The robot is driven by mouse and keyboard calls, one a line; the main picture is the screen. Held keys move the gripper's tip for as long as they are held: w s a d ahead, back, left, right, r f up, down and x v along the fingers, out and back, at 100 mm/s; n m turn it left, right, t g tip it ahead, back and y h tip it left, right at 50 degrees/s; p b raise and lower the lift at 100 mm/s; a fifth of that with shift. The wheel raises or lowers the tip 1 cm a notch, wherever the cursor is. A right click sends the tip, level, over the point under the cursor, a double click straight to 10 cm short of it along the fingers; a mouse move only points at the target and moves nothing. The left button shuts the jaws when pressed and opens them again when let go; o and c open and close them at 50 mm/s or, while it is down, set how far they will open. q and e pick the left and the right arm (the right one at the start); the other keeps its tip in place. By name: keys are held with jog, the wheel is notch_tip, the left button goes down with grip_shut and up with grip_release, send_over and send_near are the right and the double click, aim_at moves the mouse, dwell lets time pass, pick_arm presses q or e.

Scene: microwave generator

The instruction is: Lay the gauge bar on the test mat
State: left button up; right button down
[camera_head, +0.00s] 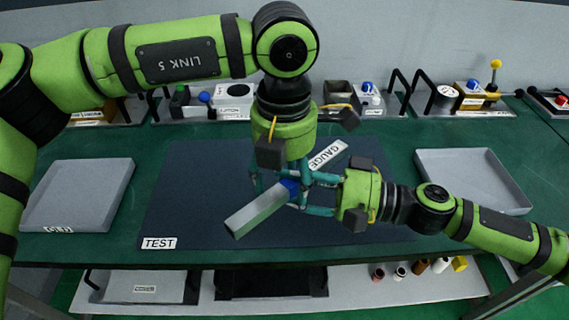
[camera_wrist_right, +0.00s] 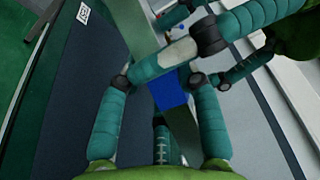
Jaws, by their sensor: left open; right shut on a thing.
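The gauge bar (camera_head: 258,208) is a long grey bar with a blue middle band and a white GAUGE label at its upper right end. It runs diagonally over the dark blue test mat (camera_head: 185,200) and seems held above it; the gap is hard to judge. My right gripper (camera_head: 301,193) is shut on the bar at the blue band, which shows between its fingers in the right wrist view (camera_wrist_right: 168,92). My left gripper (camera_head: 281,182) is open, pointing down around the bar's middle close to the right fingers. Whether its fingers touch the bar is unclear.
A grey tray (camera_head: 80,200) lies left of the mat and another (camera_head: 475,180) right of it. Several boxes with knobs and buttons line the table's back, including a yellow-knobbed one (camera_head: 495,66). A lower shelf (camera_head: 390,290) holds small items. The mat's left part is clear.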

pick_arm(q)
grip_shut()
pick_arm(e)
jog(key=c, duration=0.8)
grip_release()
